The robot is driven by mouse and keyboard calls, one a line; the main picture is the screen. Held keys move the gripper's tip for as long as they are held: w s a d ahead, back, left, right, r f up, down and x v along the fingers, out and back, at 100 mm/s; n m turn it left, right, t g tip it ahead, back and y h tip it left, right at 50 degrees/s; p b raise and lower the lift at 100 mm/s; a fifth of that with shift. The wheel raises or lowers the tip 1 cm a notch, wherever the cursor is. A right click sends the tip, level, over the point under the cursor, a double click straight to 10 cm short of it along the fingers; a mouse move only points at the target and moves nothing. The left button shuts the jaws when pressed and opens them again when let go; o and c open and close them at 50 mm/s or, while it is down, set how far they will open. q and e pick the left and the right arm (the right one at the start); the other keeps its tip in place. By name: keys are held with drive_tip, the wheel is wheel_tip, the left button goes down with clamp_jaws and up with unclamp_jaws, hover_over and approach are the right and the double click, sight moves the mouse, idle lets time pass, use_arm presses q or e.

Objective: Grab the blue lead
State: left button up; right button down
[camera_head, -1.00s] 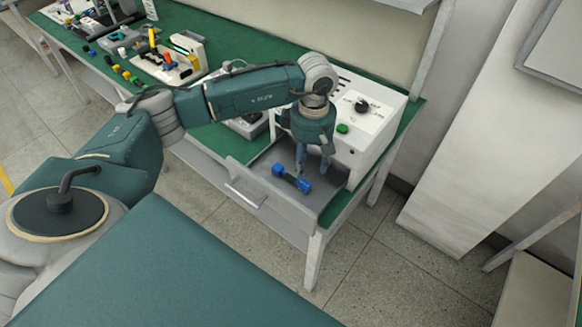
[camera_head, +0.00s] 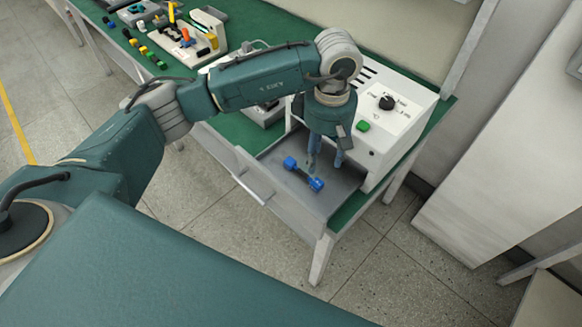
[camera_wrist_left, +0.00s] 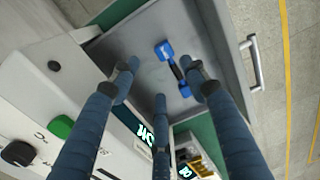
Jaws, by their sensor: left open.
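The blue lead (camera_head: 303,174) lies in the open grey drawer (camera_head: 270,156). It has two blue ends joined by a dark middle part. My left gripper (camera_head: 325,166) points down over the drawer, open and empty, just right of and behind the lead in the head view. In the left wrist view the lead (camera_wrist_left: 175,69) lies on the drawer floor beyond the spread fingers of my left gripper (camera_wrist_left: 161,78). One finger overlaps its lower blue end in the picture; I cannot tell whether they touch. My right gripper is out of view.
A white control box (camera_head: 395,115) with a black knob and green button stands right behind the drawer. A green bench (camera_head: 262,30) runs to the back left with a fixture (camera_head: 196,40) and several small coloured parts. Drawer walls surround the lead.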

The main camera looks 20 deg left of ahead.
use_arm(q)
drive_tip(key=p, duration=0.1)
hover_over(318, 183)
wheel_tip(318, 183, down, 4)
drive_tip(key=shift+w+f, duration=0.1)
drive_tip(key=shift+f, duration=0.25)
wheel_tip(318, 183, down, 4)
drive_tip(key=p, duration=0.2)
drive_tip(key=shift+f+p, duration=0.2)
drive_tip(key=shift+p, duration=0.2)
drive_tip(key=shift+f, duration=0.2)
drive_tip(key=c, duration=1.1)
clamp_jaws()
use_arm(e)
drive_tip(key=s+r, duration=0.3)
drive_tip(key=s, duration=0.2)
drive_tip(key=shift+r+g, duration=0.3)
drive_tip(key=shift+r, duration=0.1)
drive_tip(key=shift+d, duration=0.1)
